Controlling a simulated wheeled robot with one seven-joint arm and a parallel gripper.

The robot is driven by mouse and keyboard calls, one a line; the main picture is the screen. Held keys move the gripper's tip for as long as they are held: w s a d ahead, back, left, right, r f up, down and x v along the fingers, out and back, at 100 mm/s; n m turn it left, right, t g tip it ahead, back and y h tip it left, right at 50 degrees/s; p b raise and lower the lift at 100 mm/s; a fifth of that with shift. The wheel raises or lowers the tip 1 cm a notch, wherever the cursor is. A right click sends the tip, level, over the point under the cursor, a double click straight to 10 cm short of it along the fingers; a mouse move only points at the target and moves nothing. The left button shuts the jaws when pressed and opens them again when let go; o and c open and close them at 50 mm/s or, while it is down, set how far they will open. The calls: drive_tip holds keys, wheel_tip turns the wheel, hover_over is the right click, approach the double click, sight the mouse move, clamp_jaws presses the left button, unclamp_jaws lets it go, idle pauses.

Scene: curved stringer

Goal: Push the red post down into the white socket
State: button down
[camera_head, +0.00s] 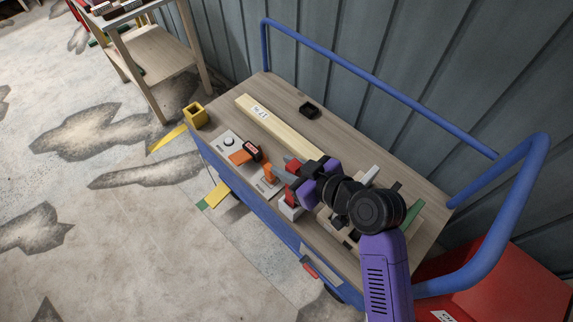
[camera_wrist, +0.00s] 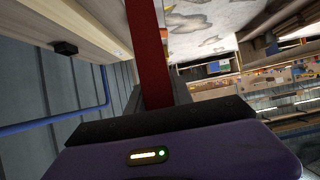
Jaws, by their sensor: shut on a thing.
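The red post (camera_wrist: 149,45) is a long bar that runs up the middle of the wrist view, between the jaws. My gripper (camera_wrist: 155,95) is shut on it. In the head view my gripper (camera_head: 294,172) is over the front edge area of the cart, and red parts of the post (camera_head: 291,194) show beside and below the jaws. The white socket (camera_head: 290,211) is a small block on the cart top, just below the post. I cannot tell whether the post's lower end is inside the socket, because the arm and jaws hide part of it.
An orange lever (camera_head: 269,173) on a grey plate stands close left of my gripper. The back left of the top is clear.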

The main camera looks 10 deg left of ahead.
drive_tip(key=shift+f+b, duration=0.35)
drive_tip(key=shift+f, duration=0.2)
drive_tip(key=c, duration=1.1)
unclamp_jaws()
drive_tip(key=shift+o, duration=0.2)
drive_tip(key=v, duration=0.7)
drive_tip(key=shift+s+d+r, duration=0.15)
drive_tip(key=shift+s+d, duration=0.05)
drive_tip(key=shift+d, duration=0.1)
